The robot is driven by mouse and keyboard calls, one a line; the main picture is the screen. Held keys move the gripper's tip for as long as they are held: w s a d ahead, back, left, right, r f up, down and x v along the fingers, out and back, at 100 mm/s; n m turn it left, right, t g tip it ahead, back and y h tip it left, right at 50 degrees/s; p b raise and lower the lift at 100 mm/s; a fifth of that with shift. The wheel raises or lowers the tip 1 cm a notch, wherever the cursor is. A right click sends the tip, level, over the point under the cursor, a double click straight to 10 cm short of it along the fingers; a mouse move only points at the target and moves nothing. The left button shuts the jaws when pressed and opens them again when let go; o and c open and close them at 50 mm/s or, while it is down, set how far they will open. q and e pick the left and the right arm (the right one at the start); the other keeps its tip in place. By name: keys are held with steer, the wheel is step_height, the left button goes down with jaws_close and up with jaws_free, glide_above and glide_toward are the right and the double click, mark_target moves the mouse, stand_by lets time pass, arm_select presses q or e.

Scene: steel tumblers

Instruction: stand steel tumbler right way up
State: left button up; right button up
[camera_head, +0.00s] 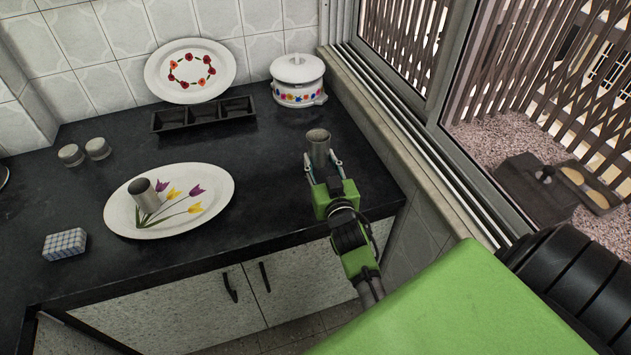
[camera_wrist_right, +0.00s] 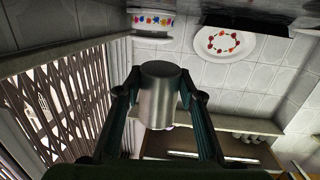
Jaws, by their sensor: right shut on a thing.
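A steel tumbler (camera_head: 319,156) is held between the fingers of my right gripper (camera_head: 324,171), above or on the right part of the black counter. It is roughly upright; its upper end looks dark and round, like an open mouth. In the right wrist view the tumbler (camera_wrist_right: 158,100) sits between both fingers, and its end toward the top of that picture looks flat and grey. I cannot tell if it touches the counter. A second steel tumbler (camera_head: 146,197) is on the oval tulip plate (camera_head: 207,203). My left gripper is out of view.
A white pot (camera_head: 298,85) stands behind the held tumbler, and a black divided tray (camera_head: 203,115) lies left of it. A flowered plate (camera_head: 190,72) leans on the tiles. Two small jars (camera_head: 84,152) and a checked box (camera_head: 64,244) are at left. The window sill borders the right.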

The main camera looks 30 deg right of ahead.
mark_target(321, 180)
steer(key=shift+w+d, duration=0.55)
steer(key=shift+w, duration=0.05)
step_height(321, 180, down, 8)
steer(key=b, duration=0.6)
steer(key=shift+f+b, duration=0.45)
steer(key=shift+f, duration=0.1)
stand_by(0.4)
steer(key=o, duration=1.5)
steer(key=shift+r, duration=0.1)
